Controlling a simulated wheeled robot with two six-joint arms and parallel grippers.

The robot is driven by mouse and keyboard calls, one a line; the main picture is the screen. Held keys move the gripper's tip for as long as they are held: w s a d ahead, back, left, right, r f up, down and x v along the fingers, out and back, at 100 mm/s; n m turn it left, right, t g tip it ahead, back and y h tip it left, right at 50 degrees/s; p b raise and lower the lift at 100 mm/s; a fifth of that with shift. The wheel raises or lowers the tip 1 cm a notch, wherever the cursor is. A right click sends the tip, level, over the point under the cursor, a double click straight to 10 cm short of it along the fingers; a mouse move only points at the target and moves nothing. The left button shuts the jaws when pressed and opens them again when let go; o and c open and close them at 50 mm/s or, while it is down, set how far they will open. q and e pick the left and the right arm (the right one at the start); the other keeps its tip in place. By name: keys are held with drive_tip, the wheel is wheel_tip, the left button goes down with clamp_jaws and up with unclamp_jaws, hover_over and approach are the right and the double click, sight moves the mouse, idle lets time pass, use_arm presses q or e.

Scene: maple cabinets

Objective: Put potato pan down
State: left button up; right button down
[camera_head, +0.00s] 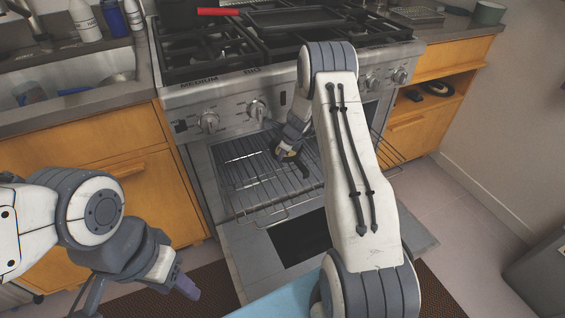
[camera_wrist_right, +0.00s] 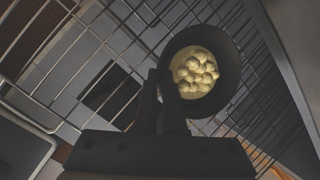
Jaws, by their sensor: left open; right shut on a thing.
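The potato pan (camera_wrist_right: 232,60) is a small dark round pan with several pale yellow potatoes (camera_wrist_right: 194,72) in it. In the right wrist view it is just beyond the fingertips of my right gripper (camera_wrist_right: 163,78), which is shut on it; the grip point is mostly hidden by the fingers. The pan is over the wire oven rack (camera_head: 250,185); I cannot tell whether it touches the wires. In the head view the pan is small and largely hidden by my right gripper (camera_head: 291,152). My left gripper (camera_head: 178,283) is open and empty at the lower left, away from the rack.
The oven door (camera_head: 265,225) is open below the pulled-out rack. The stovetop (camera_head: 250,45) above holds a red-handled item (camera_head: 218,11). A sink (camera_head: 85,85) is at the left, and a cabinet with an open shelf (camera_head: 430,95) is at the right. The rack's left part is bare.

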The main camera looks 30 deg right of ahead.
sight(279, 168)
drive_tip(key=shift+f+b, duration=0.7)
drive_tip(key=shift+f, duration=1.15)
drive_tip(key=shift+f, duration=0.1)
drive_tip(key=c, duration=1)
unclamp_jaws()
